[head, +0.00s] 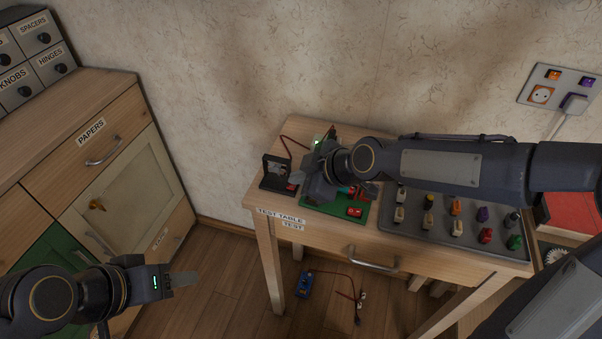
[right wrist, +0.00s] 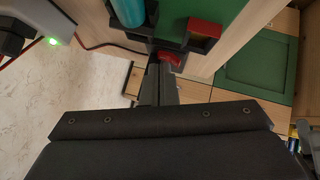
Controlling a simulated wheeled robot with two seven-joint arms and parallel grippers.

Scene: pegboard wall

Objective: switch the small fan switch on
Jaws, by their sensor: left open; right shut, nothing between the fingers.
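A small black upright device (head: 277,170), perhaps the small fan, stands at the left end of the test table, with a red part (head: 292,187) at its base. Beside it is a green board (head: 360,198) bearing a red part (head: 355,212). My right gripper (head: 318,190) is over the board's left side and hides part of it. In the right wrist view its fingers (right wrist: 160,72) are shut and empty, their tips close beside a red part (right wrist: 170,58); contact is unclear. The switch's position cannot be read. My left gripper (head: 183,281) is open and empty, left of the table.
A grey panel (head: 440,238) with several coloured switches fills the table's right part. A box with a green light (right wrist: 53,41) and red wires is near the wall. A blue item (head: 304,285) with a red wire lies on the floor. A cabinet (head: 120,190) stands left.

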